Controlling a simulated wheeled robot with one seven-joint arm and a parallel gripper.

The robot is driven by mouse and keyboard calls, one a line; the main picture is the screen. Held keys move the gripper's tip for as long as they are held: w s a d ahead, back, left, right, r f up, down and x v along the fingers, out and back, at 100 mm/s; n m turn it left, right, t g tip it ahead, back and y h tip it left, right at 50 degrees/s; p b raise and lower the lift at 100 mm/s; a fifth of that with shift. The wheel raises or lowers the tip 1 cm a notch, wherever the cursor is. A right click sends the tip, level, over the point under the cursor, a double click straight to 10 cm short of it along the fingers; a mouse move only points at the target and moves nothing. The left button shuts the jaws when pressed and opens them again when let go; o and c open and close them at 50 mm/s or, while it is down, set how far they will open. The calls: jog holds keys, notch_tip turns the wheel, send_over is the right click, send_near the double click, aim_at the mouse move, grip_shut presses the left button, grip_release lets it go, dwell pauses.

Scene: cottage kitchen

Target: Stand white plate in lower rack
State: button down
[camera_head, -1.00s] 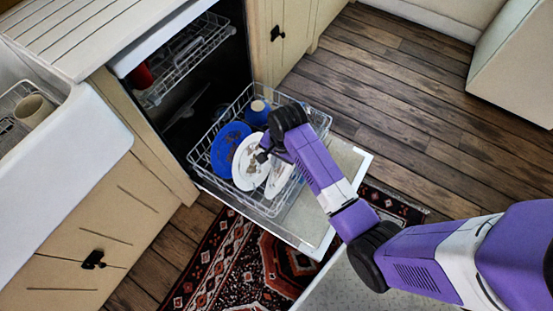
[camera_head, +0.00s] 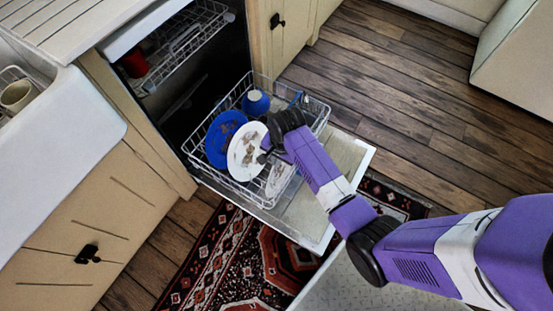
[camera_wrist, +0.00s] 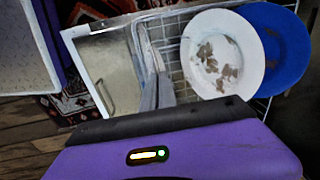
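The lower rack (camera_head: 316,128) is pulled out over the open dishwasher door. A white plate with brown stains (camera_head: 236,162) leans in it, against a blue plate (camera_head: 215,147); both also show in the wrist view, the white plate (camera_wrist: 197,70) in front of the blue plate (camera_wrist: 292,55). A second stained white plate (camera_head: 277,184) stands nearly edge-on at the near right of the rack; in the wrist view its thin grey shape (camera_wrist: 150,88) is below my gripper. My gripper (camera_head: 266,155) is at the top of this plate. Its fingertips are mostly hidden, so grip is unclear.
A blue cup (camera_head: 255,102) is at the back of the rack. The upper rack (camera_head: 190,45) holds a red cup (camera_head: 133,65). The open door (camera_head: 350,156) reaches over a patterned rug (camera_head: 220,262). Wooden floor lies clear to the right.

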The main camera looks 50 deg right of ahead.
jog(key=c, duration=1.6)
grip_release()
notch_tip(320, 180, up, 8)
jog(key=p, duration=0.2)
jog(key=shift+s, duration=0.45)
jog(key=shift+f, duration=0.1)
